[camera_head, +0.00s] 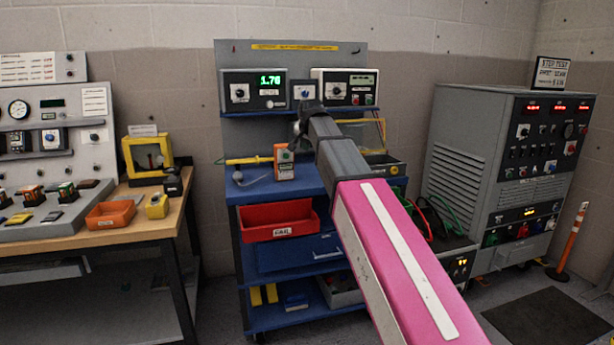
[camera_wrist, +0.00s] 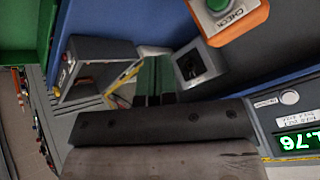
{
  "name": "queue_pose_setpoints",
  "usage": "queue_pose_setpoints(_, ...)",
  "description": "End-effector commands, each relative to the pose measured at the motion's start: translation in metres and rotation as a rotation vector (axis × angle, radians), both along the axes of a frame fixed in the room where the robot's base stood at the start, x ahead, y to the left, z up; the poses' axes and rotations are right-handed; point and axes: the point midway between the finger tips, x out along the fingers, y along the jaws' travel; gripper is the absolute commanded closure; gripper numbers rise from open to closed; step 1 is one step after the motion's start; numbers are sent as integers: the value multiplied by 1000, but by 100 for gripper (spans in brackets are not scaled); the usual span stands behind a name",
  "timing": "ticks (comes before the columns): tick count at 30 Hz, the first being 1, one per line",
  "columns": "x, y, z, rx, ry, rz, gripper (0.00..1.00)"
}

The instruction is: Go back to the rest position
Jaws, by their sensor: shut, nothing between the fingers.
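My arm reaches over the blue cart (camera_head: 275,193) in the head view. My gripper (camera_head: 297,131) is at its far end, small and partly hidden by the arm, in front of the panel with the meters. In the wrist view the dark grey gripper body (camera_wrist: 160,122) crosses the lower middle. The gripper is shut and holds nothing. An orange-framed tester (camera_head: 285,163) with a green button stands on the cart just below the gripper; it also shows in the wrist view (camera_wrist: 232,14), marked CHECK.
A meter (camera_head: 270,79) with a green readout sits on the panel above the cart. A red FAIL bin (camera_head: 278,222) is at the cart's front. A workbench (camera_head: 130,228) stands left, a grey test cabinet (camera_head: 470,150) right. Floor shows at the lower right.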

Motion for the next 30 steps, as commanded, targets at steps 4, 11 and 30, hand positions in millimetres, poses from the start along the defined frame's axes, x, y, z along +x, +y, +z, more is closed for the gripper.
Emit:
queue_pose_setpoints(4, -16, -24, -63, -42, 61, 25, 100)
queue_pose_setpoints(11, -51, -64, -167, -111, 174, 84, 100)
queue_pose_setpoints(30, -214, -163, -395, -212, 492, 276, 100)
